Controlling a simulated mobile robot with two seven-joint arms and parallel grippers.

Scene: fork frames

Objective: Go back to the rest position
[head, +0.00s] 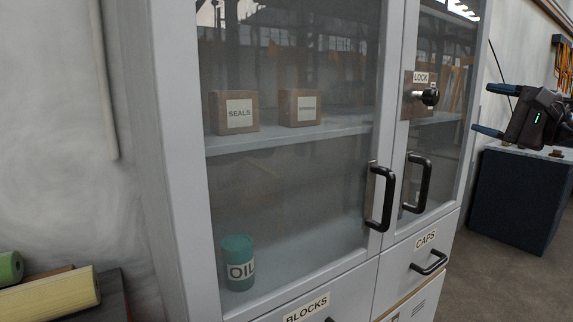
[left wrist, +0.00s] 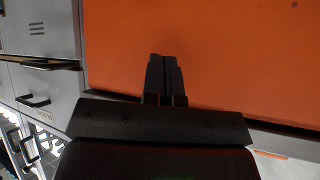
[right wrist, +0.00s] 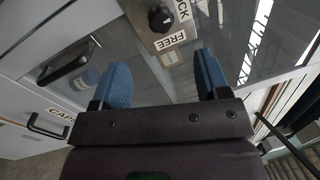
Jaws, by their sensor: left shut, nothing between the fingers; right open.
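My right gripper (head: 481,109) is at the right of the head view, apart from the grey cabinet's glass doors. Its two blue fingers are spread with nothing between them; they also show in the right wrist view (right wrist: 160,62). That view faces the black lock knob (right wrist: 161,18) on its plate with a FREE label, beyond the fingertips. In the head view the knob (head: 430,97) sits under a LOCK label. My left gripper (left wrist: 164,62) shows only in the left wrist view, its dark fingers together and empty, in front of an orange surface (left wrist: 200,45).
The cabinet (head: 172,150) has black door handles (head: 381,197) and drawers labelled BLOCKS and CAPS. Behind the glass are a SEALS box (head: 235,111), another box and a green OIL can (head: 238,262). Rolls (head: 50,294) lie at lower left. Floor shows right of the cabinet.

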